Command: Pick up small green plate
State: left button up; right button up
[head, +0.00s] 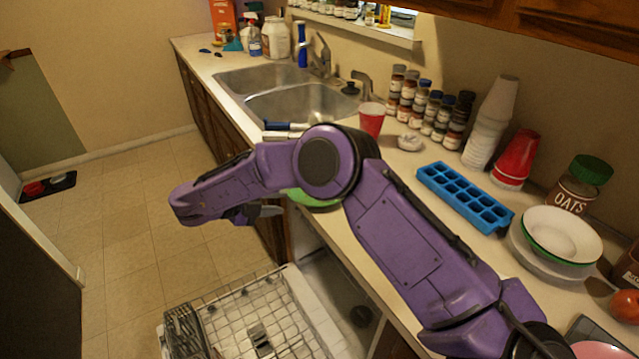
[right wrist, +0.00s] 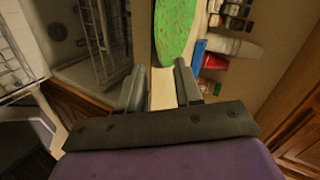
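The small green plate (right wrist: 175,28) shows at the top of the right wrist view as a flat green oval with red specks, cut off by the picture's edge. In the head view a curved green edge (head: 314,201) shows under my right arm at the counter's front; the arm hides the rest. My right gripper (right wrist: 159,68) is open, its fingers apart with nothing between them. The plate lies beyond the fingertips, apart from them. In the head view the right gripper (head: 268,211) is partly hidden below its wrist, left of the green edge. My left gripper is out of view.
The open dishwasher rack (head: 262,315) is below the counter. A red cup (head: 371,119), blue ice tray (head: 465,196), stacked cups (head: 491,125), spice jars and a bowl (head: 560,233) crowd the counter. The double sink (head: 290,103) is behind. Floor at left is mostly clear.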

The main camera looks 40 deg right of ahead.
aim_at(299, 202)
jog(key=p+x, duration=0.2)
jog(key=x, duration=0.4)
jog(key=shift+d+f+p, duration=0.25)
jog(key=shift+d+p, duration=0.1)
jog(key=shift+p, duration=0.05)
jog(key=shift+w+a, duration=0.1)
jog(key=shift+a, duration=0.05)
grip_shut()
jog(key=shift+r, duration=0.15)
